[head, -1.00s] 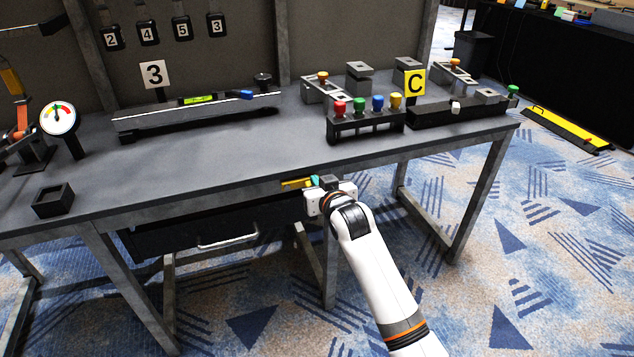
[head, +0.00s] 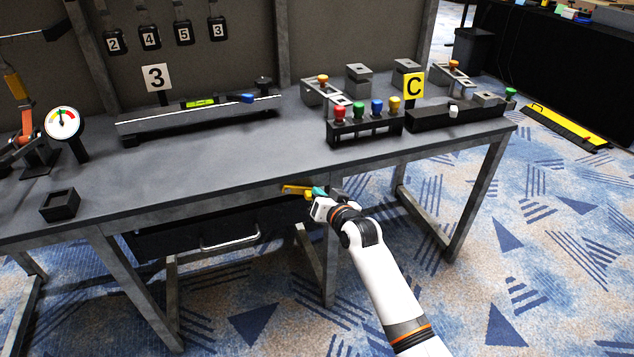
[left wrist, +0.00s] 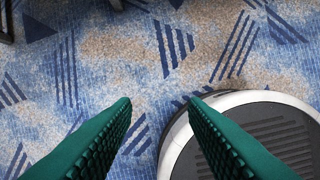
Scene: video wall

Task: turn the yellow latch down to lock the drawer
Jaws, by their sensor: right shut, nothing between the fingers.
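The yellow latch (head: 296,190) is under the table's front edge, right of the drawer. It lies near level, its free end to the left. The dark drawer (head: 165,241) with a pale bar handle (head: 230,242) looks closed. My right gripper (head: 319,192), with teal fingertips, is shut and empty at the latch's right end. It hides part of that end, and I cannot tell whether it touches. My left gripper (left wrist: 160,100) is open and empty above the carpet in the left wrist view; it is not in the head view.
The grey table (head: 230,160) carries a rail with a level (head: 200,102), a rack of coloured knobs (head: 365,130), a dial gauge (head: 62,123) and a small black box (head: 59,205). Table legs stand below.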

